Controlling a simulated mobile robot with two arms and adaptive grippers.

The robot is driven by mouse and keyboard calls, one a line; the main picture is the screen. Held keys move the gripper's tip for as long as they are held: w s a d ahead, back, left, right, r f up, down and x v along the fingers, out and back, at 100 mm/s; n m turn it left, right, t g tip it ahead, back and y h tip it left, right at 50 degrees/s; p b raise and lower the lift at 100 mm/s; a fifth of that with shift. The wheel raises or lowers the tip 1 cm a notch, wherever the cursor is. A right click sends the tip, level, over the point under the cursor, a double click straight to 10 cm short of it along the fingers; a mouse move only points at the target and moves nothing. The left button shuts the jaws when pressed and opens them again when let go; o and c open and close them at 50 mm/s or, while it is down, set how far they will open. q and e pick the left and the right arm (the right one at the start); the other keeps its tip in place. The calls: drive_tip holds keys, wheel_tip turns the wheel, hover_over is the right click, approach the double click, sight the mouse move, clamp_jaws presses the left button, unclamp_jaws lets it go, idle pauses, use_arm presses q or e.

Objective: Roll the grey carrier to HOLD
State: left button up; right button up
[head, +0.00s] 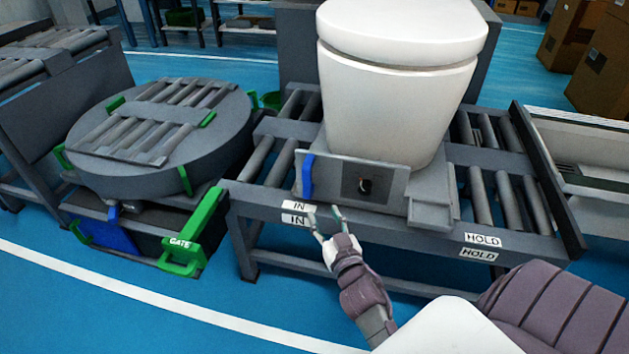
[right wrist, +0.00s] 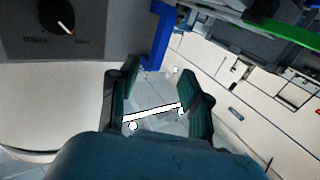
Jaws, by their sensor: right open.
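The grey carrier (head: 432,200) sits on the roller conveyor with a white toilet (head: 395,100) upright on it. Its front panel (head: 345,180) bears a black knob, also in the right wrist view (right wrist: 65,18), and a blue handle (head: 307,176) at its left end. The carrier stands between the IN label (head: 297,207) at left and the HOLD label (head: 483,240) at right. My right gripper (head: 324,210) is open and empty, below the blue handle and just right of the IN label. In the right wrist view the blue handle (right wrist: 160,36) shows beyond the open fingers (right wrist: 160,88). My left gripper is out of view.
Bare rollers (head: 502,170) lie right of the carrier, up to a dark end rail (head: 548,180). A round turntable (head: 160,135) with rollers stands at left, beside a green GATE lever (head: 192,235). Cardboard boxes (head: 600,65) stand at the back right.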

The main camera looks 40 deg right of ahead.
sight(308, 185)
drive_tip(key=b+x, duration=0.1)
drive_tip(key=x, duration=1.1)
drive_tip(key=shift+w, duration=0.1)
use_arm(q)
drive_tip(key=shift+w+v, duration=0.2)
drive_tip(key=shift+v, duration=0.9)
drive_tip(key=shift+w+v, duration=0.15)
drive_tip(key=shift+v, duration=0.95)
use_arm(e)
drive_tip(key=shift+w+d, duration=0.25)
drive_tip(key=shift+w, duration=0.35)
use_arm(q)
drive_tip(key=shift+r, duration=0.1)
use_arm(e)
clamp_jaws()
